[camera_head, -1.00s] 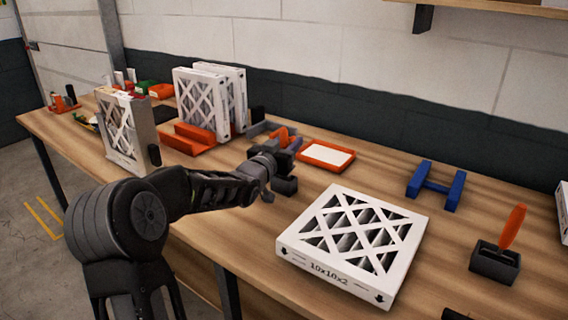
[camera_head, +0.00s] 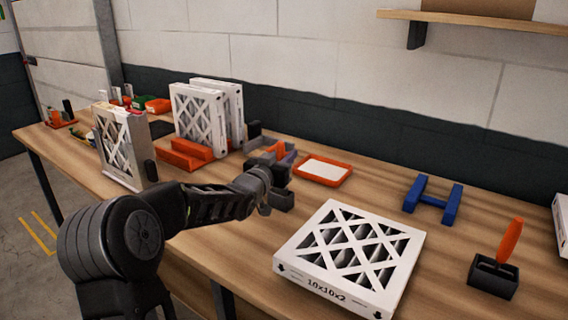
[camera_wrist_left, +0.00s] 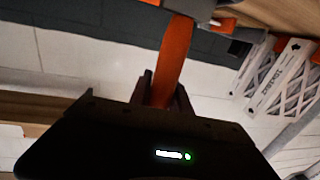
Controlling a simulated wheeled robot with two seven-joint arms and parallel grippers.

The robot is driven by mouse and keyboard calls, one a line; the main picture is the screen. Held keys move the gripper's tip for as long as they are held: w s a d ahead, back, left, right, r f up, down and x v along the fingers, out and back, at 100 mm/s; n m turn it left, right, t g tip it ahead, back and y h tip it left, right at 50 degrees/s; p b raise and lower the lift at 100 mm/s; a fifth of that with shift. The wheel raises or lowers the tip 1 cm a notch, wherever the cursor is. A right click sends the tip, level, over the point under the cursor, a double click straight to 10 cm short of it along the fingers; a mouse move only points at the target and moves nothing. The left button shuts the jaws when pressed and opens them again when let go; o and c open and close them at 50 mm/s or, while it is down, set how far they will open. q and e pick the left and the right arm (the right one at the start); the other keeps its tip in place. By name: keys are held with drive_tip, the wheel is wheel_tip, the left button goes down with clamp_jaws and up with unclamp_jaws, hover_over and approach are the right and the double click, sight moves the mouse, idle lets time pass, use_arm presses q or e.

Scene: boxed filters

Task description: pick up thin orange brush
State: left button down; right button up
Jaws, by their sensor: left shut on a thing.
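My left gripper (camera_head: 282,178) is at the back of the bench, beside a grey open tray (camera_head: 262,158). In the left wrist view its fingers (camera_wrist_left: 162,92) are shut on a thin orange strip (camera_wrist_left: 174,55), which looks like the brush's handle. The strip runs up to a grey piece at the top edge; I cannot tell whether that is the brush head or the tray. In the head view a bit of orange (camera_head: 277,147) shows just behind the gripper, and the rest is hidden. My right gripper is not in view.
A white 10x10x2 filter (camera_head: 350,255) lies in front. An orange-rimmed tray (camera_head: 323,170), a blue H-shaped stand (camera_head: 432,198) and a black block (camera_head: 493,276) with an orange handle (camera_head: 510,240) are to the right. Upright filters (camera_head: 200,120) and an orange holder (camera_head: 186,153) stand left.

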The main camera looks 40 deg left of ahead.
use_arm(q)
wheel_tip(320, 180, up, 9)
drive_tip(key=shift+p, duration=0.45)
drive_tip(key=shift+r, duration=0.15)
idle(0.3)
